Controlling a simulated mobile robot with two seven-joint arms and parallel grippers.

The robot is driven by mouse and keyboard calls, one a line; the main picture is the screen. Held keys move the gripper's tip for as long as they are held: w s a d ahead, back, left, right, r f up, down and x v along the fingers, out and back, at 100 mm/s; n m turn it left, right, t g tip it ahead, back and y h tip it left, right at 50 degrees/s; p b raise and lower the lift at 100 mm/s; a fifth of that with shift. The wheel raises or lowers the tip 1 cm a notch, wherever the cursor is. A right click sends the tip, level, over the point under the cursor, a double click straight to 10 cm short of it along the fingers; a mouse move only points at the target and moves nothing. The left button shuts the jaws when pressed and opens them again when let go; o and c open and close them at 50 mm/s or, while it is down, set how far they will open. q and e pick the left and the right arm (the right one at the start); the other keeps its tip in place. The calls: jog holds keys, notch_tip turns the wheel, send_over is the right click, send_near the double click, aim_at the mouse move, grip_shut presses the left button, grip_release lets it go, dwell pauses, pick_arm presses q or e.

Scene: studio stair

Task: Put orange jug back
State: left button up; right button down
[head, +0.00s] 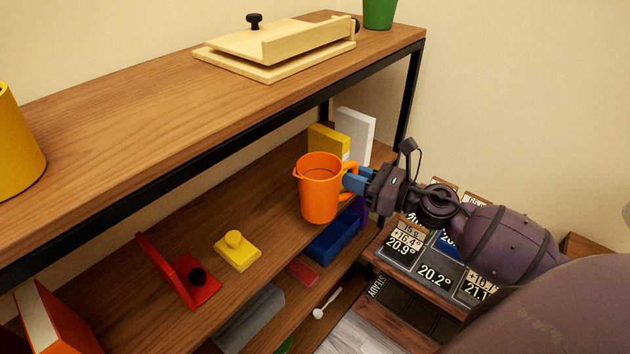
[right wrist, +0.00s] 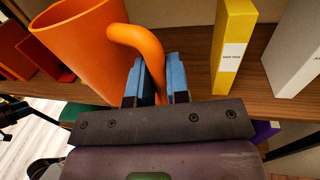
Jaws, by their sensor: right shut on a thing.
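The orange jug (head: 320,188) is upright at the middle shelf, near its right end, in the head view. My right gripper (head: 350,181) comes in from the right and is shut on the jug's handle. In the right wrist view the jug (right wrist: 85,50) fills the upper left, and its handle passes between the blue fingers of the gripper (right wrist: 155,82). I cannot tell whether the jug's base touches the shelf. My left gripper is in neither view.
A yellow box (head: 327,140) and a white box (head: 356,134) stand behind the jug. A yellow block with a knob (head: 237,251) and a red bookend-like piece (head: 185,280) lie to its left. A blue tray (head: 335,240) sits below.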

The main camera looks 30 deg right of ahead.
aim_at(317, 158)
jog(key=w+a+f, duration=0.1)
jog(key=w, duration=0.2)
jog(key=w+a+f, duration=0.1)
jog(key=w, duration=0.2)
jog(key=w+a+f, duration=0.1)
jog(key=w, duration=0.2)
jog(key=shift+w+a+f+b, duration=0.2)
jog(key=shift+w+f+b, duration=0.1)
jog(key=shift+f+b, duration=0.1)
notch_tip(317, 158, down, 2)
jog(key=shift+f+b, duration=0.25)
jog(key=shift+b, duration=0.15)
jog(key=shift+w+f, duration=0.1)
jog(key=shift+f, duration=0.25)
jog(key=shift+w, duration=0.1)
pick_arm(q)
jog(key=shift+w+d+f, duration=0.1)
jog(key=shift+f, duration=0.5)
